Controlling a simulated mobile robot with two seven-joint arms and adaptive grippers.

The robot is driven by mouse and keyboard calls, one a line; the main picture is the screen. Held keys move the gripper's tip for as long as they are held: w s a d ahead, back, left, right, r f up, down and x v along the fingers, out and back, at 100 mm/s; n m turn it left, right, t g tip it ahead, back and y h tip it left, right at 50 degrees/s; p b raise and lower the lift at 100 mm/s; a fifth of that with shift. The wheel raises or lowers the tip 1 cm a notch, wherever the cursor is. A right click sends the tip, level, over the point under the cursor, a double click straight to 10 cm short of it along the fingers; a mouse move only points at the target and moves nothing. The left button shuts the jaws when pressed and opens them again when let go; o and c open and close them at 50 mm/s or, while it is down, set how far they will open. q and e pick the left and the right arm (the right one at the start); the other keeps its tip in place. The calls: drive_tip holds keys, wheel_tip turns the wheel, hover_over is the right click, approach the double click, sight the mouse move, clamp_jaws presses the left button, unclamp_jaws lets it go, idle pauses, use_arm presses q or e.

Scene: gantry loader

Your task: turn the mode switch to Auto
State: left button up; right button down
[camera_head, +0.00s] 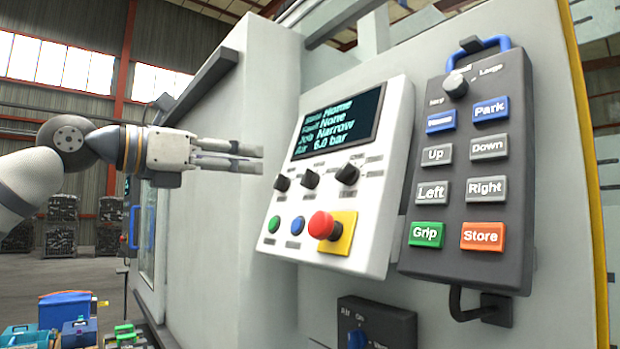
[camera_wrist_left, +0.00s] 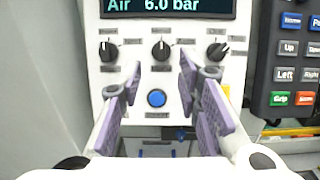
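The control panel (camera_head: 378,200) carries three black rotary switches in a row under its display: a left one (camera_head: 282,183), a middle one (camera_head: 311,179) and a right one (camera_head: 347,174). Their labels are too small to read, so I cannot tell which is the mode switch. In the left wrist view the left switch (camera_wrist_left: 108,50), middle switch (camera_wrist_left: 161,50) and right switch (camera_wrist_left: 219,53) all show beyond the fingers. My left gripper (camera_head: 262,158) is open and empty, in front of the panel's left side, apart from the switches. My right gripper is not in view.
Below the switches are a green button (camera_head: 274,224), a blue button (camera_head: 298,225) and a red emergency stop (camera_head: 322,225) on a yellow plate. A pendant (camera_head: 465,215) with several buttons hangs at the right. A lower switch box (camera_head: 377,325) sits below. The display (camera_head: 339,122) reads Job Narrow.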

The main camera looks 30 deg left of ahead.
sight(305, 170)
use_arm(q)
drive_tip(key=x, duration=0.9)
drive_tip(key=shift+w+d+f, duration=0.2)
drive_tip(key=shift+w+f, duration=0.05)
drive_tip(key=shift+w+d+r, duration=0.1)
drive_tip(key=shift+w+d, duration=0.15)
drive_tip(key=shift+w, duration=0.3)
clamp_jaws()
